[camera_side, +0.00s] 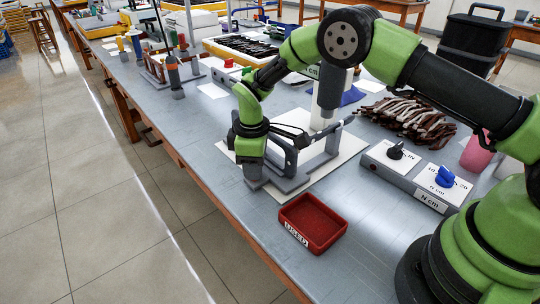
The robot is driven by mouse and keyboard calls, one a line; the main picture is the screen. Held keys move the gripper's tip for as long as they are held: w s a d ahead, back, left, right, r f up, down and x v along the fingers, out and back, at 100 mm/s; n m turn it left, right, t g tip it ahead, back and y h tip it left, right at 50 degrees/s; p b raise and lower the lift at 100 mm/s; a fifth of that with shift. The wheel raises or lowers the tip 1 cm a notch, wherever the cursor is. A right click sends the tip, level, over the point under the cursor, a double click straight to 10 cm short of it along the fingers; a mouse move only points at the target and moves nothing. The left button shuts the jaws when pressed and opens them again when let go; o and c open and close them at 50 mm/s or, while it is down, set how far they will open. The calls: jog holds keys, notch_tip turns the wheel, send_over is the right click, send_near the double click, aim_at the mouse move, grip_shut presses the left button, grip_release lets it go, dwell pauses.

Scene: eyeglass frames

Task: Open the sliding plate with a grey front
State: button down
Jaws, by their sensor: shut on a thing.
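A grey fixture (318,160) with a low frame and upright posts stands on a white sheet (345,150) on the bench. My gripper (262,158) reaches down at the left side of this fixture and is shut on a grey part there, which appears to be the grey front (256,182) of the sliding plate. The fingertips and the exact grip are mostly hidden by the green wrist. How far the plate stands out cannot be told from this view.
A red tray (329,240) sits in front of the fixture near the bench edge. A grey box with black and blue knobs (405,178) stands to the right. A pile of brown and dark frames (408,118) lies behind it.

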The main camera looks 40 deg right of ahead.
jog(key=shift+a, duration=0.15)
jog(key=c, duration=0.9)
grip_release()
notch_tip(320, 180, up, 10)
